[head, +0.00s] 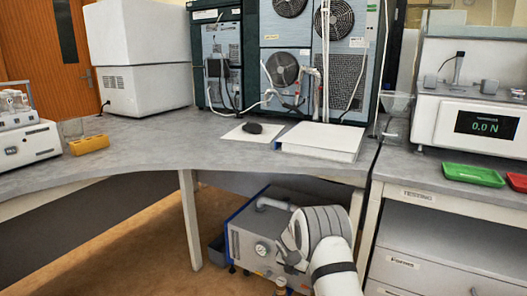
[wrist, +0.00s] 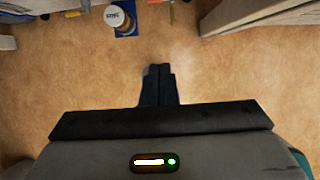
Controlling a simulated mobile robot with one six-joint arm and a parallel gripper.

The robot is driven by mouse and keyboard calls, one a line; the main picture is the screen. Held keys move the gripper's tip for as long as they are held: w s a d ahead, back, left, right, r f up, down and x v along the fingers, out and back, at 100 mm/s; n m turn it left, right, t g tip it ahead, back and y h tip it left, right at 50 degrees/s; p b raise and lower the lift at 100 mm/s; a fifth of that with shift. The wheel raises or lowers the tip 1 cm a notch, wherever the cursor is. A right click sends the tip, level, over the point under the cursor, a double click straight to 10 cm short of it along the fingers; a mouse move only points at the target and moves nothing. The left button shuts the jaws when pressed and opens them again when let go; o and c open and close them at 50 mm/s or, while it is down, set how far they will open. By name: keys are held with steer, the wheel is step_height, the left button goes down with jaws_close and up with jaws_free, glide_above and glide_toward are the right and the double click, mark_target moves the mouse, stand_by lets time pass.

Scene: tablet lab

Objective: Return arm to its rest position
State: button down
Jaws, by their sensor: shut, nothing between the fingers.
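My gripper (wrist: 158,70) shows in the wrist view with its two dark fingers together and nothing between them. It points over bare brown floor (wrist: 235,85), apart from any object. In the head view my white and grey arm is low at the bottom, in front of the bench. The fingers cannot be made out there.
A grey-blue machine with a gauge (head: 262,243) stands under the bench, beside my arm in the picture. The grey bench (head: 140,150) and its leg (head: 190,220) are close. The testing counter (head: 440,197) with drawers is at right. A round labelled container (wrist: 117,18) is at the wrist view's top.

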steer(key=s+d+r+m+p, duration=0.1)
steer(key=s+r+m+p, duration=0.4)
steer(key=r, duration=0.8)
steer(key=s+d+r+m+p, duration=0.1)
steer(key=s+r+m+p, duration=0.5)
steer(key=r, duration=0.6)
steer(key=s+d+r+m+p, duration=0.2)
steer(key=s+r+m, duration=0.35)
steer(key=r, duration=0.75)
steer(key=s+r+m+p, duration=0.4)
steer(key=s+r, duration=0.1)
steer(key=s, duration=0.4)
steer(key=s+r+m+y+p, duration=0.1)
steer(key=s+r+m+p, duration=0.3)
steer(key=s, duration=0.6)
steer(key=s+a+r+m+g+y+p, duration=0.1)
steer(key=s+r+m+p, duration=0.3)
steer(key=s+r, duration=0.4)
steer(key=shift+s+r+m, duration=0.15)
steer(key=shift+s+m, duration=0.6)
